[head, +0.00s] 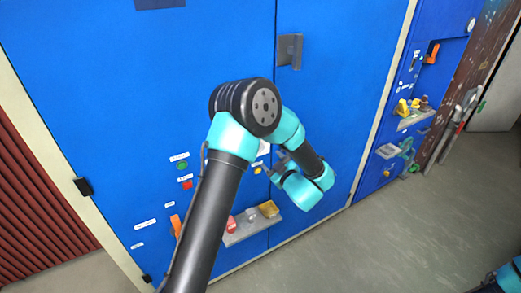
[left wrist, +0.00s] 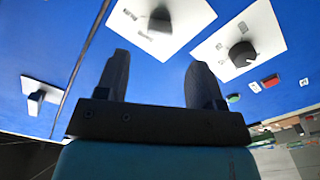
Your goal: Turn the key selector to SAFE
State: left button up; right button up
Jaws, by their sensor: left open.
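My left gripper (left wrist: 157,72) is open, with nothing between its fingers. In the head view the gripper (head: 279,160) is mostly behind my arm, close to the blue cabinet front. In the left wrist view, a white plate with a dark knob (left wrist: 160,22) lies just beyond the gap between the fingertips. A second white plate with a round dark knob (left wrist: 241,54) is to its right, past the right finger. Their lettering is too blurred to read, so I cannot tell which knob is the key selector or where it points. My right gripper is not in view.
The blue cabinet (head: 110,90) has a green button (head: 182,166), a red button (head: 187,185) and a grey handle (head: 290,50). A grey shelf (head: 240,236) with small items juts out low.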

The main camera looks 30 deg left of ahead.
pick_arm(q)
jog(key=x, duration=0.9)
jog(key=c, duration=0.9)
jog(key=shift+c, duration=0.2)
